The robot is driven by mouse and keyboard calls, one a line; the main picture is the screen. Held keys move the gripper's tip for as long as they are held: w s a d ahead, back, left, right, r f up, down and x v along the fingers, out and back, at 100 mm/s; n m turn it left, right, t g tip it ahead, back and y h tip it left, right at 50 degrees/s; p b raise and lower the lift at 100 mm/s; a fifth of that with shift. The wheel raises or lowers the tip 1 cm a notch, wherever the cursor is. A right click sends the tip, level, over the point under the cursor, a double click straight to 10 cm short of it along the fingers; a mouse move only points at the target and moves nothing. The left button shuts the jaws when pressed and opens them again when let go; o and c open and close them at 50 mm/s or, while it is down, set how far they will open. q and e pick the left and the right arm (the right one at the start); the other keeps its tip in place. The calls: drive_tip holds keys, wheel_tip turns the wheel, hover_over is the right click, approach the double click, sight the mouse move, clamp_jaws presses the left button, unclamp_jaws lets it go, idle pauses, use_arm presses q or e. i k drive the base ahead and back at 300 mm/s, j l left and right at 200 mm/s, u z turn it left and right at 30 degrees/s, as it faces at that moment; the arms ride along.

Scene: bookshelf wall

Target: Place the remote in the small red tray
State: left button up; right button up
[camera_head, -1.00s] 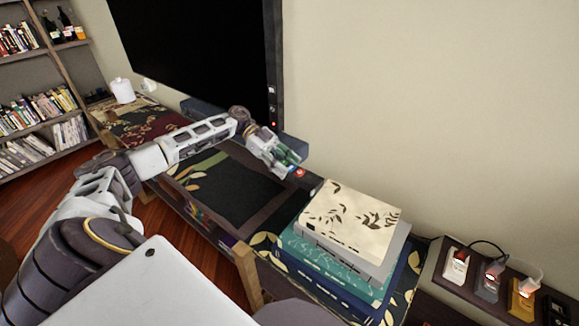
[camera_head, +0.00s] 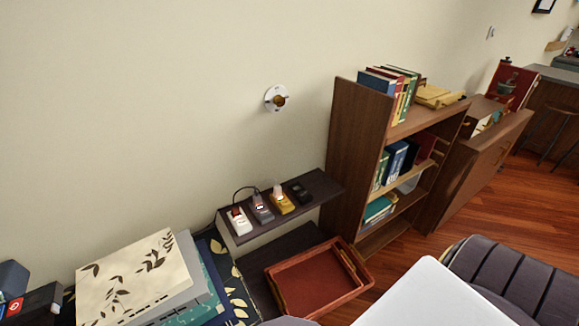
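A red tray (camera_head: 312,284) with raised sides sits low at the bottom centre, beside a dark low surface. A small black object (camera_head: 300,193) lies at the right end of the dark wall shelf; I cannot tell whether it is the remote. At the left edge, a dark object with a red mark (camera_head: 13,308) is cut off by the frame, and I cannot tell what it is. Neither of my grippers is in view.
The wall shelf (camera_head: 325,190) holds a row of small white, grey and yellow devices. A brown bookcase (camera_head: 350,140) rises right of the shelf. Wooden floor (camera_head: 545,205) is open at the right.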

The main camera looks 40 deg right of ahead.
sight(320, 281)
drive_tip(key=j, duration=1.4)
